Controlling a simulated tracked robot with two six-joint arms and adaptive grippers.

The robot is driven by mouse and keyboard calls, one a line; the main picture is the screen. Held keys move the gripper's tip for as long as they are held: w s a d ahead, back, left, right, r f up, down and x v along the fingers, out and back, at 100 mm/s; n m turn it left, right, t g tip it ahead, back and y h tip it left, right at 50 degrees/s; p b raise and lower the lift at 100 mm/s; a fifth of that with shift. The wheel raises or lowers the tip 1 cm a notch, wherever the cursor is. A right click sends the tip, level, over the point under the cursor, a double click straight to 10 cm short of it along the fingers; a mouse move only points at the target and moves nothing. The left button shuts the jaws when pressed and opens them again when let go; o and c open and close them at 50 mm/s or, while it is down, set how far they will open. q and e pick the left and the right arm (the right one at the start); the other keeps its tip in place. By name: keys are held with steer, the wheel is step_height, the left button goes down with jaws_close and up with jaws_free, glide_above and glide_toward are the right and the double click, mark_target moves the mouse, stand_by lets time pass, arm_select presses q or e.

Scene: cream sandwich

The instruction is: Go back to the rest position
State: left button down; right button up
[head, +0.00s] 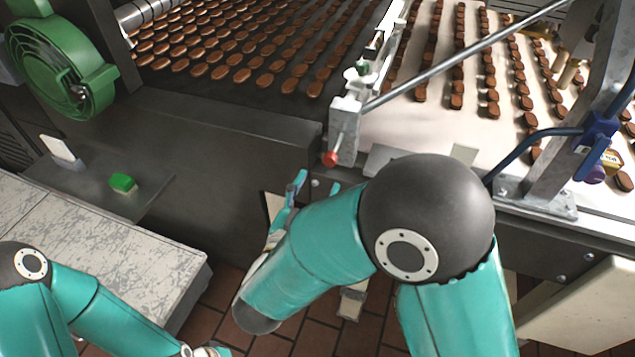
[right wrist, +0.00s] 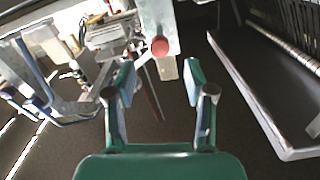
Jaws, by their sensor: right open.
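My right arm (head: 330,237) reaches up the middle of the head view, bent at a dark round joint. Its gripper (head: 314,184) is partly hidden behind the forearm, near the dark front panel of the conveyor machine. In the right wrist view the same gripper (right wrist: 159,82) has its two green fingers spread apart with nothing between them. A red knob (head: 330,158) on a metal lever is just above the gripper. It also shows beyond the fingertips in the right wrist view (right wrist: 160,46). My left arm (head: 95,305) is at the lower left, its gripper out of frame.
Rows of brown biscuits lie on the dark belt (head: 160,85) and the pale belt (head: 390,133). A green button (head: 123,183) and a white switch (head: 57,149) sit on a ledge at left. A scuffed pale bench (head: 100,255) is below. Brown floor tiles (head: 315,338) show at bottom.

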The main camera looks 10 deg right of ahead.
steer(key=shift+w+f, duration=0.1)
step_height(320, 180, down, 24)
steer(key=d+n+g+y, duration=0.2)
steer(key=n+g+y, duration=0.35)
steer(key=y, duration=0.35)
steer(key=s+f+g+y, duration=0.2)
steer(key=s+f+g, duration=0.2)
steer(key=s, duration=0.4)
steer(key=s+f+n+g+y+p, duration=0.1)
steer(key=s+f+g+y, duration=0.2)
steer(key=s+f, duration=0.4)
steer(key=shift+s+g, duration=0.85)
steer(key=shift+s, duration=0.25)
